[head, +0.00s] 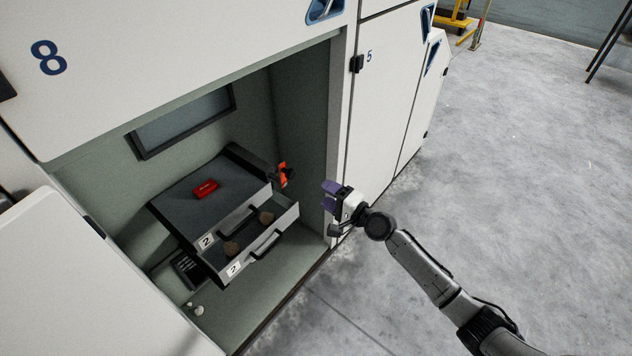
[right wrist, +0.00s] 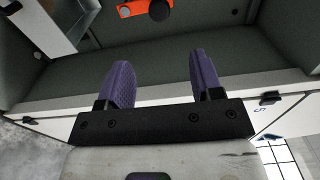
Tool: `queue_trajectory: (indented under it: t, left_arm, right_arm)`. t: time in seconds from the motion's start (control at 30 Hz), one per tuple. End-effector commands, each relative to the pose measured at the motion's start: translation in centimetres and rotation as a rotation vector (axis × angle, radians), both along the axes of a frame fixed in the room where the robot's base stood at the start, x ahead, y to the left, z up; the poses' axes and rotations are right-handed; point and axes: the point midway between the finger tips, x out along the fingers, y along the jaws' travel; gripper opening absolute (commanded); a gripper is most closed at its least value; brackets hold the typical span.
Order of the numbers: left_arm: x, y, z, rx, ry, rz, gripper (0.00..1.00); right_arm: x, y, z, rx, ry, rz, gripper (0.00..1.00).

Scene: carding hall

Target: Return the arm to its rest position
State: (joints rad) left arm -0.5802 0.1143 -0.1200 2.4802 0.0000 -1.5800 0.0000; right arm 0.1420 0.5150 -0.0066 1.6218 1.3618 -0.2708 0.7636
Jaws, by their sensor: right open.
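My right gripper (head: 331,197) is open and empty, just outside the front of the open cabinet bay, near its right-hand post. Its two purple fingers (right wrist: 160,85) stand apart in the right wrist view, with nothing between them. My right arm reaches in from the lower right of the head view. My left gripper is not in view.
Inside the bay stands a dark unit with an open drawer (head: 290,214) holding brown lumps. A red object (head: 206,187) lies on its top. The cabinet door marked 5 (head: 385,85) is shut. Right-hand floor is clear.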

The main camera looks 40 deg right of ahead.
Motion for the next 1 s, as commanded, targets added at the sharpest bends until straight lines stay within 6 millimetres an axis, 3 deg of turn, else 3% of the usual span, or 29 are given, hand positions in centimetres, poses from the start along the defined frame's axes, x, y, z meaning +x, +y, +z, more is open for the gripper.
queue_trajectory:
  t: [0.37,0.47,0.57,0.7,0.8,0.87,1.0]
  left_arm:
    - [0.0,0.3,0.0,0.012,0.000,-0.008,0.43]
    - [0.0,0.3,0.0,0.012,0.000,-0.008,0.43]
    - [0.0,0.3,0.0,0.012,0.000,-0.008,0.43]
    - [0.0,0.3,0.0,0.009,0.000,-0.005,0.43]
    - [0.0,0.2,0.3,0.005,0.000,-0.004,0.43]
    - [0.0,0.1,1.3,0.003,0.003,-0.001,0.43]
    - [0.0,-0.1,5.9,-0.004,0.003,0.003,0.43]
  right_arm:
    - [0.0,0.3,-0.3,-0.076,-0.003,0.016,0.60]
    - [-0.6,1.6,-1.9,-0.250,0.050,0.119,0.60]
    - [-1.8,3.3,-3.8,-0.554,0.114,0.270,0.60]
    - [-4.5,5.5,-4.1,-1.075,0.177,0.487,0.60]
    - [-6.8,6.9,-3.0,-1.398,0.230,0.582,0.60]
    - [-8.7,7.6,-1.8,-1.550,0.280,0.620,0.60]
    - [-15.5,9.5,2.2,-1.771,0.434,0.658,0.60]
